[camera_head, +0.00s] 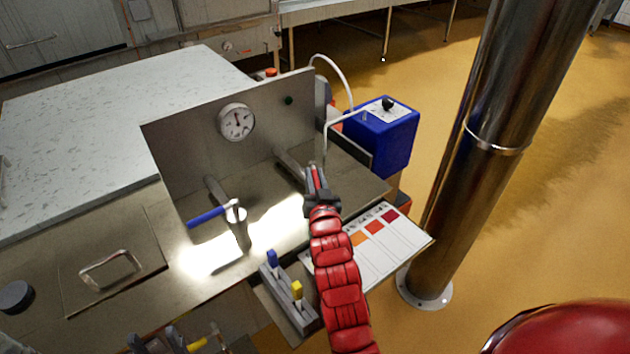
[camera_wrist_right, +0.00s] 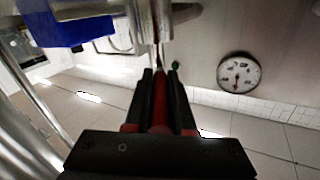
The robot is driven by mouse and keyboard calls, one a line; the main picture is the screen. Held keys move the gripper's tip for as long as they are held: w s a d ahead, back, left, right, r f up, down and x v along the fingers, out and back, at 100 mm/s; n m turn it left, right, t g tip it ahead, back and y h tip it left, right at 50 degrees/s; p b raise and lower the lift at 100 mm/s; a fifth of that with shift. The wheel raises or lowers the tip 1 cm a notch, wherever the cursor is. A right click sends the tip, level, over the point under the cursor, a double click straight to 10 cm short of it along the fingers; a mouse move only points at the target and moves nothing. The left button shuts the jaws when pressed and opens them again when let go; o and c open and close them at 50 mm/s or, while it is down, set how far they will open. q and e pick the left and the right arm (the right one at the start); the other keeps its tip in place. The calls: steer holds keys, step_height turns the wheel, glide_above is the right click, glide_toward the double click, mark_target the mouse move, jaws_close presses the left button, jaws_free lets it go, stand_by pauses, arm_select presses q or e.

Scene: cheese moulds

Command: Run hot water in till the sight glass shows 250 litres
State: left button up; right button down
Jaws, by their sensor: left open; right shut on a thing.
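A steel panel (camera_head: 190,150) stands on the counter and carries a round dial gauge (camera_head: 237,122), which also shows in the right wrist view (camera_wrist_right: 239,73). A valve with a blue lever (camera_head: 206,217) is at the panel's left. My right gripper (camera_head: 316,180) is at the panel's right end, shut on a narrow red lever (camera_wrist_right: 160,98), standing between its fingers in the wrist view. The gripper covers most of that valve. I cannot make out a sight glass reading or running water.
A blue box (camera_head: 382,138) with a black knob and a white hose (camera_head: 339,70) stand beyond the panel. A colour chart (camera_head: 385,250), a rack with blue and yellow handles (camera_head: 288,300) and a steel column (camera_head: 500,120) lie near my right arm. A lidded hatch (camera_head: 135,245) is at left.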

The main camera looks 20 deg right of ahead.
steer(key=shift+a+r, duration=0.1)
steer(key=c, duration=0.8)
jaws_free()
steer(key=shift+a, duration=0.1)
steer(key=shift+o, duration=0.2)
steer(key=s, duration=0.6)
steer(key=s+a+b, duration=0.1)
steer(key=s, duration=0.2)
steer(key=shift+s+f, duration=0.1)
steer(key=shift+f, duration=0.1)
steer(key=s+a+p, duration=0.1)
steer(key=s+p, duration=0.5)
steer(key=s, duration=0.2)
steer(key=shift+r, duration=0.15)
steer(key=shift+a, duration=0.1)
